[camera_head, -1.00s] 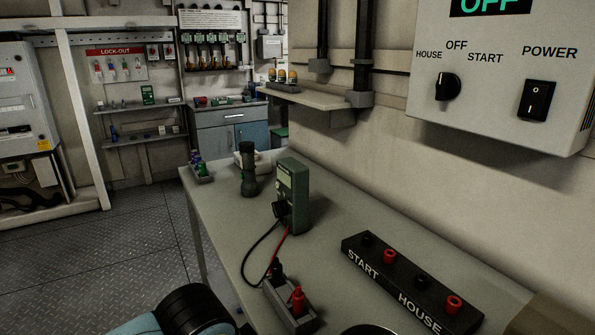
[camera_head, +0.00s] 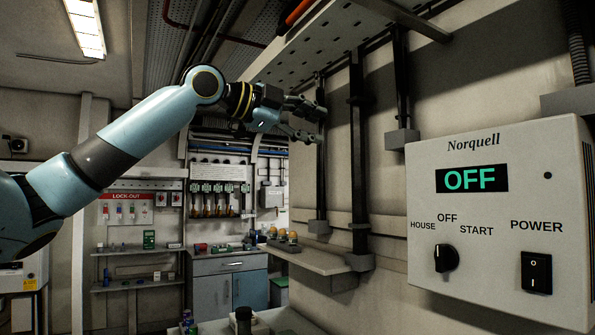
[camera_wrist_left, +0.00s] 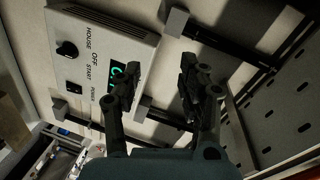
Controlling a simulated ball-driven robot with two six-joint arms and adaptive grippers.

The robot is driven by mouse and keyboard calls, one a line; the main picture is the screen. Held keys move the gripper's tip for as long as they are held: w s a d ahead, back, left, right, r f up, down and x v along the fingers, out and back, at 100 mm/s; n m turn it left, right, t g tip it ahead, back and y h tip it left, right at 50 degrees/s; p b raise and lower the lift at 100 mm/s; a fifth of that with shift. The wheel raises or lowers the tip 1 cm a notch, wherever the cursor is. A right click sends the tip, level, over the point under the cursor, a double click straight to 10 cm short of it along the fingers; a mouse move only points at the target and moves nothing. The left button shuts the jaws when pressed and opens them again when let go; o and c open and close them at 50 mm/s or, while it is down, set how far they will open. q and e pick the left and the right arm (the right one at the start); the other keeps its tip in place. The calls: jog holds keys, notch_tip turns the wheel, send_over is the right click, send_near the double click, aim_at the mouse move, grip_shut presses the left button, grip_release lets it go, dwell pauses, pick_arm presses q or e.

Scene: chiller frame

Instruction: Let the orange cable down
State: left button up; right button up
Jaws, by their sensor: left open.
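A short stretch of something orange (camera_head: 297,13), likely the orange cable, shows at the top edge of the head view, at the side of the perforated overhead tray (camera_head: 335,45). The rest of it is cut off or hidden. My left gripper (camera_head: 312,122) is raised below the tray, in front of the dark vertical conduits, with its fingers apart and nothing between them. In the left wrist view the gripper (camera_wrist_left: 160,78) is also open and empty, and no orange shows there. My right gripper is not in view.
A grey Norquell control box (camera_head: 470,150) reading OFF is on the wall at right, with a knob and power switch. Dark vertical conduits (camera_head: 358,150) run down the wall beside my left gripper. A wall shelf (camera_head: 310,262) sits below.

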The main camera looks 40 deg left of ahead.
aim_at(297, 9)
pick_arm(q)
jog(key=s+a+r+m+t, duration=0.15)
jog(key=s+r, duration=0.25)
jog(key=r, duration=0.4)
jog(key=s+a+r+m+t+h, duration=0.1)
jog(key=s+a+r, duration=0.1)
jog(key=s+r, duration=0.35)
jog(key=s+a+r+m+t, duration=0.1)
jog(key=s+r+t, duration=0.15)
jog(key=r, duration=0.75)
jog(key=shift+g, duration=0.5)
jog(key=p+x, duration=1)
jog(key=shift+w+f, duration=0.15)
jog(key=shift+f, duration=0.1)
grip_shut()
